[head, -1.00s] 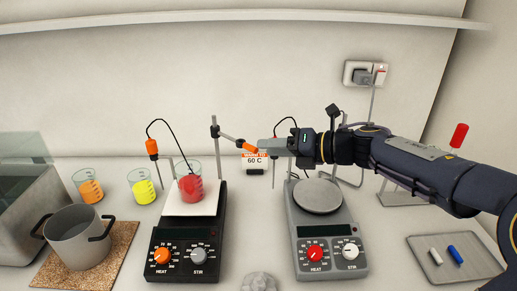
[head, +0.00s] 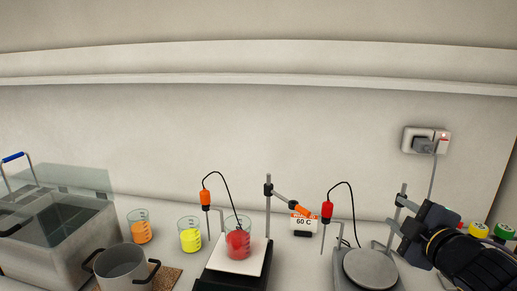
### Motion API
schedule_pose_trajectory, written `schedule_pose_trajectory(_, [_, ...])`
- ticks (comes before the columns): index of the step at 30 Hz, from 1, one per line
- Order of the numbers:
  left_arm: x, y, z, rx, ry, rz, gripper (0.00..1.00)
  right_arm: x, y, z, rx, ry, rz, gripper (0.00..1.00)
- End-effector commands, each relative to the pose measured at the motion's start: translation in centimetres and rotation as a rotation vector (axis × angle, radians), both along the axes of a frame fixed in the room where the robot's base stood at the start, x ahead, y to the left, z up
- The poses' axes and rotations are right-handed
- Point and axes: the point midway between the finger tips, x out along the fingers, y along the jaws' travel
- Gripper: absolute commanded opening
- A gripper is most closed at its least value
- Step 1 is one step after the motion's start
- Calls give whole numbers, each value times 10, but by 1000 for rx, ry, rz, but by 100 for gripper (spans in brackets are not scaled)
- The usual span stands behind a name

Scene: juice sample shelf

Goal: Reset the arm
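My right gripper (head: 408,229) is at the lower right in the head view, beside the rod of the stand behind the grey hotplate (head: 370,269). Its dark wrist and arm come in from the lower right corner. Its fingers are hard to make out, so I cannot tell whether they are open or shut. No held object shows. My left gripper is out of view. The beaker of red liquid (head: 238,241) stands on the white top of the black hotplate (head: 226,282), well to the left of my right gripper.
A red-topped probe (head: 327,210) hangs near the grey hotplate. Orange (head: 141,230) and yellow (head: 190,238) beakers, a pot (head: 122,265) and a water bath (head: 75,250) stand left. Coloured caps (head: 479,229) show at right.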

Motion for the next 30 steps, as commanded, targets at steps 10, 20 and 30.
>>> schedule_pose_trajectory(10, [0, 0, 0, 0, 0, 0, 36, -142, 17, -131, 887, 570, -478, 36])
schedule_pose_trajectory(20, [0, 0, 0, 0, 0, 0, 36, -230, 85, -184, 1282, 960, -641, 36])
schedule_pose_trajectory(30, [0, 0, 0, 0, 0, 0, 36, -238, 92, -187, 1311, 998, -652, 36])
